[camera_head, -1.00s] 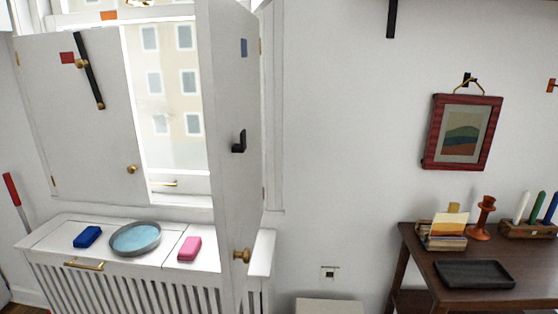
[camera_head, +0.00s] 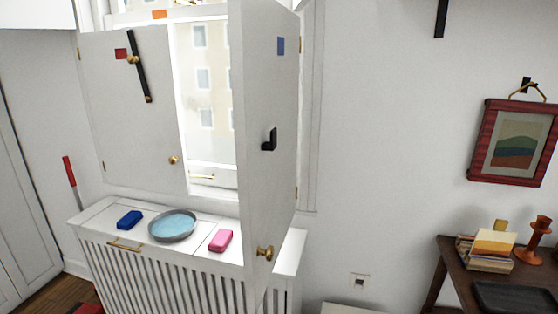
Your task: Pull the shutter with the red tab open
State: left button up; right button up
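The shutter with the red tab (camera_head: 135,120) is the white left panel, lying across the left part of the window. Its red tab (camera_head: 121,54) is near the top left. A black bar (camera_head: 139,66) hangs from a brass pivot beside the tab, tilted and nearly upright. A brass knob (camera_head: 173,160) sits at the panel's lower right. The shutter with the blue tab (camera_head: 281,46) stands swung out into the room on the right, with a black bracket (camera_head: 269,139) and a brass knob (camera_head: 265,253). Neither of my grippers is in view.
Below the window, a white slatted radiator cover (camera_head: 190,272) holds a blue block (camera_head: 130,219), a round dish (camera_head: 173,226) and a pink block (camera_head: 221,240). A dark table (camera_head: 447,263) stands at the right.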

aim_at(142, 144)
jog(key=i+j+u, duration=0.1)
jog(key=i+j, duration=0.15)
jog(key=j, duration=0.2)
jog(key=i+j, duration=0.2)
jog(key=j, duration=0.3)
jog(key=i+j+u, duration=0.15)
jog(key=j, duration=0.3)
jog(key=i+j+u, duration=0.1)
jog(key=i+j, duration=0.25)
